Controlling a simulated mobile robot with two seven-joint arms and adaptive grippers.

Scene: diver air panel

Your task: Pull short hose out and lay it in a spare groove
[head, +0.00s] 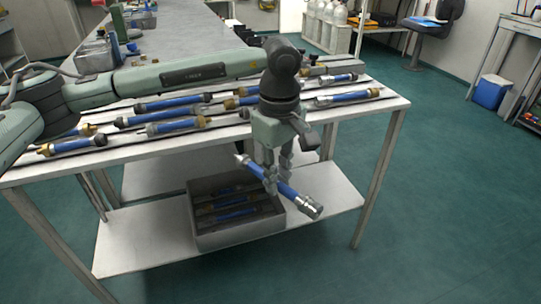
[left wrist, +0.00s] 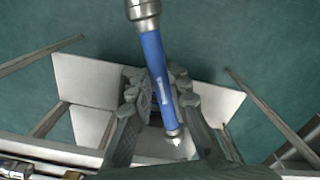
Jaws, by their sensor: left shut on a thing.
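My left gripper (head: 277,174) is shut on a short blue hose (head: 297,196) with silver metal ends. It holds the hose tilted in the air in front of the table, above the lower shelf. In the left wrist view the hose (left wrist: 157,70) runs between the fingers of my left gripper (left wrist: 160,90). A grey bin (head: 240,238) on the lower shelf holds several blue hoses (head: 236,214). Dark grooves run along the white tabletop (head: 385,103), and several blue hoses with brass or silver ends lie along them. My left arm hides part of the tabletop. My right gripper is out of view.
The lower shelf (head: 330,196) is bare to the right of the bin. Table legs (head: 378,180) stand at the corners. Green floor (head: 450,200) is open to the right. A blue cooler (head: 491,92) and a dark chair (head: 428,38) stand farther back.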

